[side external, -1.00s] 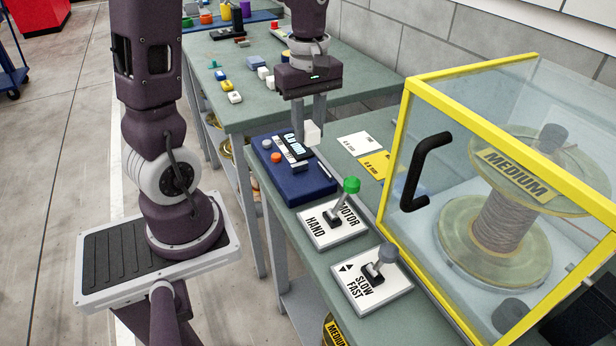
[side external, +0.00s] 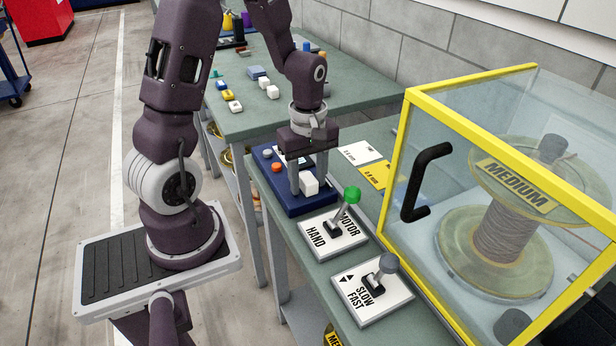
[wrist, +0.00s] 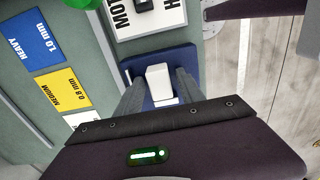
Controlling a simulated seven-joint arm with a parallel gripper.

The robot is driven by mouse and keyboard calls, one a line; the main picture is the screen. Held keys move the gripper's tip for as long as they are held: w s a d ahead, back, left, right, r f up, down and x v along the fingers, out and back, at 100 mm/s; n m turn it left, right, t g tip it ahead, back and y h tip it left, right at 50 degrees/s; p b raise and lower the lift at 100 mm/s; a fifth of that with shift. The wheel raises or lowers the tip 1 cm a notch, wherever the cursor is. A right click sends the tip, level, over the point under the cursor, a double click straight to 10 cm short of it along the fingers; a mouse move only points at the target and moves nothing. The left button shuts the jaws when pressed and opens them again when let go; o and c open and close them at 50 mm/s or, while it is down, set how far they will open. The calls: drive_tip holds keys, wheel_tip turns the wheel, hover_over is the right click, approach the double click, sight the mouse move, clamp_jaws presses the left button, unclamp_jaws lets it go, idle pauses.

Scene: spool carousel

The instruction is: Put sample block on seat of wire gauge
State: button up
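The white sample block (side external: 309,183) is between the two fingers of my gripper (side external: 307,184). The wrist view shows the block (wrist: 159,82) with a finger against each side of it, so the gripper (wrist: 160,92) looks shut on it. The blue wire gauge (side external: 318,203) is directly under the block, on the bench; its body also shows in the wrist view (wrist: 186,61). It has an orange button (side external: 276,168) and a grey button (side external: 267,154). My gripper hides most of its display and the seat. I cannot tell whether the block touches the gauge.
The MOTOR/HAND switch (side external: 325,236) with its green knob is close in front of the gauge. The SLOW/FAST switch (side external: 372,296) is nearer. Gauge cards (side external: 375,176) lie to the right, beside the yellow-framed guard (side external: 396,180). Several small blocks (side external: 268,90) lie on the far bench.

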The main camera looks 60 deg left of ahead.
sight(308, 179)
wheel_tip(308, 179, up, 12)
drive_tip(key=r, duration=0.1)
drive_tip(key=s+d+r+m+t, duration=0.5)
drive_tip(key=s+d+m, duration=0.6)
drive_tip(key=m, duration=0.7)
drive_tip(key=shift+s+d+r+t, duration=0.3)
drive_tip(key=shift+d+r, duration=0.15)
drive_tip(key=shift+r, duration=0.35)
